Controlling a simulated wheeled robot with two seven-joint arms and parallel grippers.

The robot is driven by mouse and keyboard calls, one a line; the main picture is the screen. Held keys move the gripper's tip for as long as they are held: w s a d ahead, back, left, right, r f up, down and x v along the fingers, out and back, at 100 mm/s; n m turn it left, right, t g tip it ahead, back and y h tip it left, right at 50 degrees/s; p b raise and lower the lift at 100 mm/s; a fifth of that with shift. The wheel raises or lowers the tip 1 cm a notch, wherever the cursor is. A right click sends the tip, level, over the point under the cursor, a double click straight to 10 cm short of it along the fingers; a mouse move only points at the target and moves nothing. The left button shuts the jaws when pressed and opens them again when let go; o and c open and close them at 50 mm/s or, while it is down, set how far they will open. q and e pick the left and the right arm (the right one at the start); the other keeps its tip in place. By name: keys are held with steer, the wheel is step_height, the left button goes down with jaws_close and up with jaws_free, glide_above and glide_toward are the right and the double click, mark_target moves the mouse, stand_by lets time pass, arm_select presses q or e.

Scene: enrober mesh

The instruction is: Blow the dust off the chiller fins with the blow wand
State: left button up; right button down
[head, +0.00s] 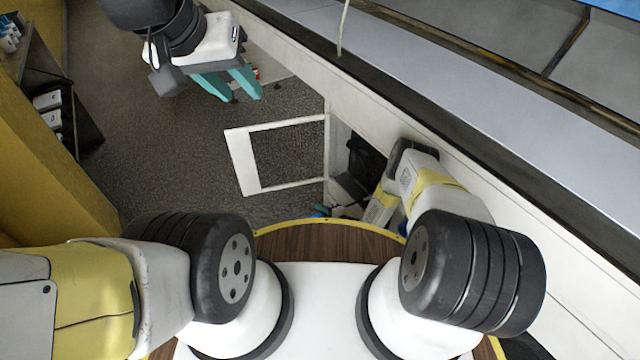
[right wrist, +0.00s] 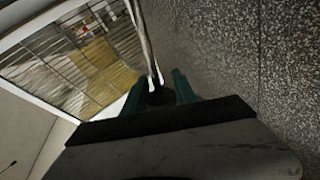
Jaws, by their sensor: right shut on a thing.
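In the right wrist view, my right gripper (right wrist: 158,88) is shut on the blow wand (right wrist: 146,42), whose thin rod runs up from a dark round part between the teal fingers. The wand's upper end passes in front of a slatted panel in a white frame, apparently the chiller fins (right wrist: 65,62), with yellow-brown patches and a small red spot. I cannot tell whether the wand touches it. My left gripper (head: 240,94) is open and empty above the floor.
A white open frame (head: 243,163) stands out from the machine's side beside a dark opening (head: 362,162). The machine's long wall (head: 560,260) bounds the right. A dark shelf (head: 75,115) stands at the left.

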stand_by(0.6)
steer(key=s+d, duration=0.6)
steer(key=s, duration=0.2)
steer(key=shift+s, duration=0.25)
stand_by(1.2)
stand_by(0.7)
steer(key=shift+s+a, duration=0.75)
steer(key=shift+a, duration=0.25)
steer(key=shift+s+a, duration=0.7)
steer(key=shift+a, duration=0.3)
